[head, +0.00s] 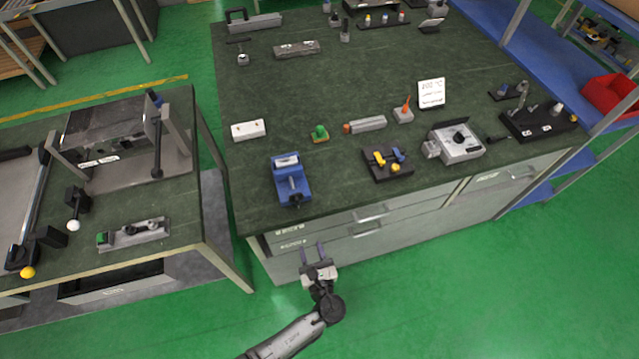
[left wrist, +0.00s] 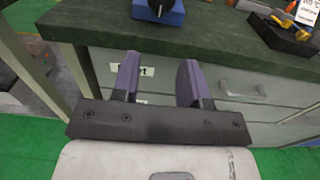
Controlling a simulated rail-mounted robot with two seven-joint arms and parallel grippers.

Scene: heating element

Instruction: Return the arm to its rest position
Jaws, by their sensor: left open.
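My left gripper (head: 313,252) is in front of the workbench, below its top's front edge and near the drawer fronts. Its two purple fingers are apart, with nothing between them. They also show in the left wrist view (left wrist: 160,80), pointing toward a labelled drawer front. My left arm (head: 290,338) comes in from the bottom of the head view. My right gripper is not in view.
The green-topped workbench (head: 290,95) carries a blue vise (head: 290,180) near its front edge, a black tray with yellow and blue parts (head: 387,162) and a grey control box (head: 455,143). A second table (head: 190,215) stands left. Green floor (head: 450,290) is clear at the lower right.

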